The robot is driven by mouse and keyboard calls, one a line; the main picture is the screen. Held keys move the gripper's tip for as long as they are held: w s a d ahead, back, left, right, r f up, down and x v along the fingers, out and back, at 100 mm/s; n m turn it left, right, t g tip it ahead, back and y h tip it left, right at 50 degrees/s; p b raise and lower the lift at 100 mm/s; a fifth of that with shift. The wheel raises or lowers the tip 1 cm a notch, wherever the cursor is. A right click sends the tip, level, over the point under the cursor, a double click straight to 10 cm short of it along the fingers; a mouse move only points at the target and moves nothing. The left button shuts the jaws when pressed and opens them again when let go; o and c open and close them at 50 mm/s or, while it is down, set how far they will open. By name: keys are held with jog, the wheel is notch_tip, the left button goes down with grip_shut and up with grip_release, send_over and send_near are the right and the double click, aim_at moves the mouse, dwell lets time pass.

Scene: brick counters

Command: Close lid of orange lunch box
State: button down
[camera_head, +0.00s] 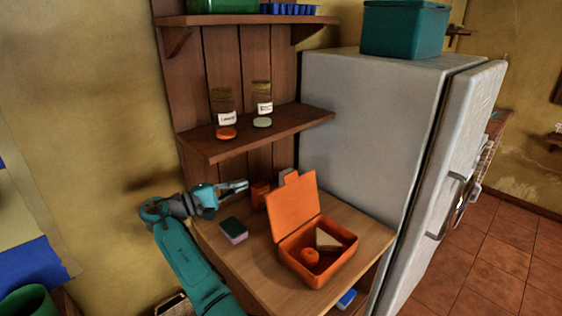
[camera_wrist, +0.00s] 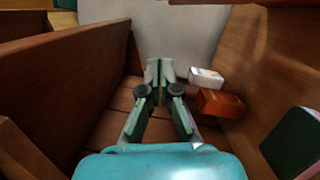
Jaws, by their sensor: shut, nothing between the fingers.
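The orange lunch box (camera_head: 301,280) stands open on the wooden counter, and its lid (camera_head: 292,209) is raised upright at the back left side. A sandwich (camera_head: 327,240) and a round orange item (camera_head: 309,257) lie inside it. My gripper (camera_head: 246,184) is shut and empty, left of the lid and above the back of the counter, apart from the box. In the wrist view my gripper (camera_wrist: 160,68) has its fingertips together. The lunch box is not recognizable in the wrist view.
A sponge (camera_head: 233,230) lies left of the box. A small orange-brown box (camera_head: 260,194) and a white item (camera_head: 287,176) stand behind; they also show in the wrist view. A shelf (camera_head: 270,131) with jars hangs above. The fridge (camera_head: 370,130) stands right.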

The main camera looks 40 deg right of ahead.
jog(key=s+d+r, duration=0.2)
jog(key=s+d, duration=0.3)
jog(key=d, duration=0.6)
jog(key=shift+s, duration=0.1)
dwell(0.5)
